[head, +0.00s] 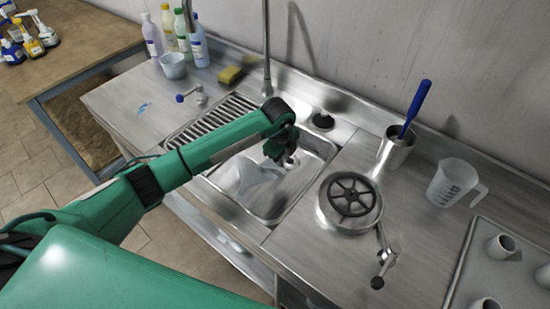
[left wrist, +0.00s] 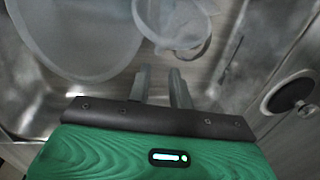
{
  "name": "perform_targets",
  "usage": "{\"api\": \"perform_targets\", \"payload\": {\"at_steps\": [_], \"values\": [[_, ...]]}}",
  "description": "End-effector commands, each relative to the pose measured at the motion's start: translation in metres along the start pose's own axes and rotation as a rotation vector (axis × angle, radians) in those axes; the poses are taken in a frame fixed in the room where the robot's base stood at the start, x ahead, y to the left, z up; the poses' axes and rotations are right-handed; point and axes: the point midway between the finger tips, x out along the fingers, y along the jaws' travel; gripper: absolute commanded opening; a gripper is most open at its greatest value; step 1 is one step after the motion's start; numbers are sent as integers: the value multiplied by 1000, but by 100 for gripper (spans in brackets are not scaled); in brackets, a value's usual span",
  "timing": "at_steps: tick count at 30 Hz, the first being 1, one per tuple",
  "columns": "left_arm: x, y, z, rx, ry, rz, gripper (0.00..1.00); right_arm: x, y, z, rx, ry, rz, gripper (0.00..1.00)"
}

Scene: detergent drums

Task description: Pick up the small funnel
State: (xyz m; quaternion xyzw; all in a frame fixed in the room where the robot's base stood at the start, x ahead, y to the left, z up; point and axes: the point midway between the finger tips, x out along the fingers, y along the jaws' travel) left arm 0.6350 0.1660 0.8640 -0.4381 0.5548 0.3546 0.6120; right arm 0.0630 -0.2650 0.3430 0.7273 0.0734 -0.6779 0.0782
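The small funnel (left wrist: 182,22) is pale and translucent, and shows at the top middle of the left wrist view, beside a larger pale funnel (left wrist: 75,38). In the head view the larger funnel (head: 257,178) lies in the sink basin (head: 228,183), and a small pale piece of the small funnel (head: 291,164) shows by my left gripper (head: 283,155). In the left wrist view the left gripper's (left wrist: 160,78) two fingers are apart, their tips close to the small funnel's near rim. Whether they touch it I cannot tell. My right gripper is in neither view.
The sink walls and a tall tap (head: 267,60) stand close around my left arm. A round lidded drum (head: 350,203), a metal cup with a blue-handled tool (head: 395,150) and a measuring jug (head: 452,184) stand to the right. Bottles (head: 198,45) stand at the back left.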

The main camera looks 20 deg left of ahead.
Motion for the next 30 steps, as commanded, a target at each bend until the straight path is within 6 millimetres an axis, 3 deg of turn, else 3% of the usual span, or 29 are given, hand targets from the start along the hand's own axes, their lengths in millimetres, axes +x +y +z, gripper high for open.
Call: {"api": "perform_targets", "payload": {"at_steps": [12, 19, 27, 30], "values": [[39, 1, 4, -1, 0, 2, 21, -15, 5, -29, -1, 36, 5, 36], [67, 2, 5, 0, 1, 0, 21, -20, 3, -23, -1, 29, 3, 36], [70, 1, 5, 1, 0, -2, 21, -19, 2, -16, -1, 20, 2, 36], [70, 1, 6, 1, 0, -2, 3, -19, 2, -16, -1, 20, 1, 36]]}}
